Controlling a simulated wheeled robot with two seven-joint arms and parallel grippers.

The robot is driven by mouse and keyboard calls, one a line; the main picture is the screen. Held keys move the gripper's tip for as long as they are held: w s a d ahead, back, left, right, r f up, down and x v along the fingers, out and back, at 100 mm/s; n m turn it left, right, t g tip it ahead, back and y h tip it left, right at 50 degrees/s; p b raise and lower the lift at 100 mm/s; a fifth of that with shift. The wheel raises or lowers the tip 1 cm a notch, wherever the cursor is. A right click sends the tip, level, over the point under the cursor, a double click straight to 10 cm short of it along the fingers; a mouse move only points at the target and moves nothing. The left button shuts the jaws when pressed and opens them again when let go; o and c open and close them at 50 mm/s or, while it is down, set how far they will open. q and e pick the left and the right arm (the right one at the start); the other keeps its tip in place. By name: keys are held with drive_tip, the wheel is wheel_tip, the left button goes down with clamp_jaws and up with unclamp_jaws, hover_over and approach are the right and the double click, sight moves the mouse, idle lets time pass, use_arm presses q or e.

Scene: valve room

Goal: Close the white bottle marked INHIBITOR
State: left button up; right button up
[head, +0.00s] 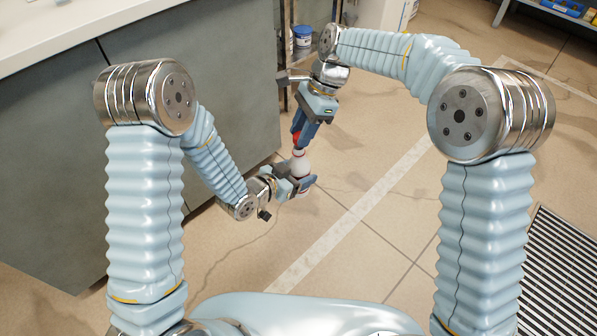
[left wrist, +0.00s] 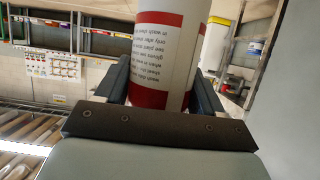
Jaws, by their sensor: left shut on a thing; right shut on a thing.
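The white bottle (head: 300,164) is held above the floor in the middle of the head view. In the left wrist view the white bottle (left wrist: 168,50) shows red bands and small print; the name INHIBITOR cannot be read. My left gripper (head: 304,184) is shut around the bottle's body from the left and below. My right gripper (head: 299,138) comes from above and is shut on the red cap (head: 297,138) at the bottle's top. The fingers partly hide the cap, so I cannot tell how it sits on the neck.
A grey cabinet with a pale worktop (head: 60,35) stands to the left. A rack behind my right wrist holds a white tub with a blue lid (head: 302,35). A floor grate (head: 562,270) lies at the right. Open tiled floor lies around the bottle.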

sight(300, 165)
drive_tip(key=shift+a, duration=0.15)
idle(0.6)
drive_tip(key=shift+f, duration=0.85)
drive_tip(key=shift+s+f, duration=0.1)
drive_tip(key=shift+f, duration=0.45)
